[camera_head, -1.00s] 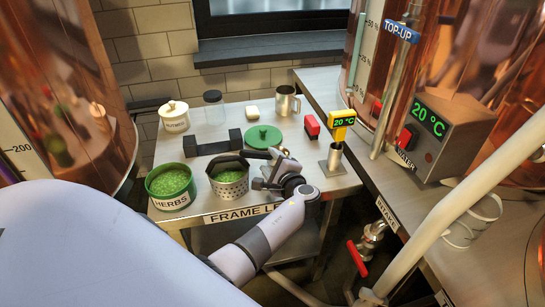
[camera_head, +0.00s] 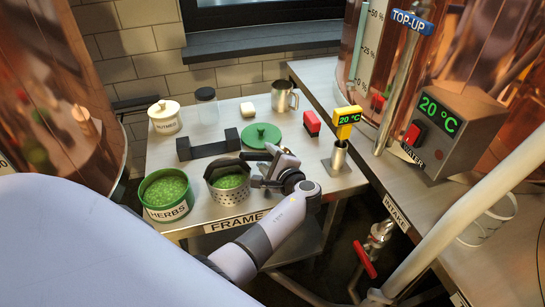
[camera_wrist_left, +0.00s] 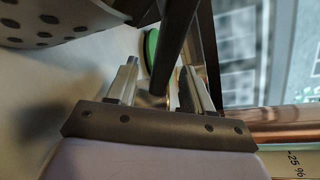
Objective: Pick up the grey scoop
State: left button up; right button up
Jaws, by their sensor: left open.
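I cannot surely make out the grey scoop in either view. My left gripper (camera_head: 264,168) is open, just right of the perforated metal basket (camera_head: 232,192) with green contents and a dark handle. In the left wrist view the open fingers (camera_wrist_left: 160,76) stand around a dark grey bar (camera_wrist_left: 176,35), which passes above or between them. Whether that bar is part of the scoop or of the basket's handle I cannot tell. The basket's holed wall (camera_wrist_left: 60,28) shows at upper left there. My right gripper is not in view.
Behind are a dark rack (camera_head: 208,149), a green lid (camera_head: 262,131), a NUTRIENT jar (camera_head: 164,117), a glass jar (camera_head: 206,110) and a steel mug (camera_head: 282,97). A yellow thermometer (camera_head: 347,116) stands right, before the INTAKE bench (camera_head: 410,195).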

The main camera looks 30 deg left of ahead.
aim_at(267, 155)
pick_arm(q)
jog(key=shift+a, duration=0.1)
jog(key=shift+c, duration=0.3)
grip_shut()
jog(key=shift+r, duration=0.1)
jog(key=shift+r, duration=0.55)
notch_tip(267, 155, up, 19)
jog(key=p, duration=0.3)
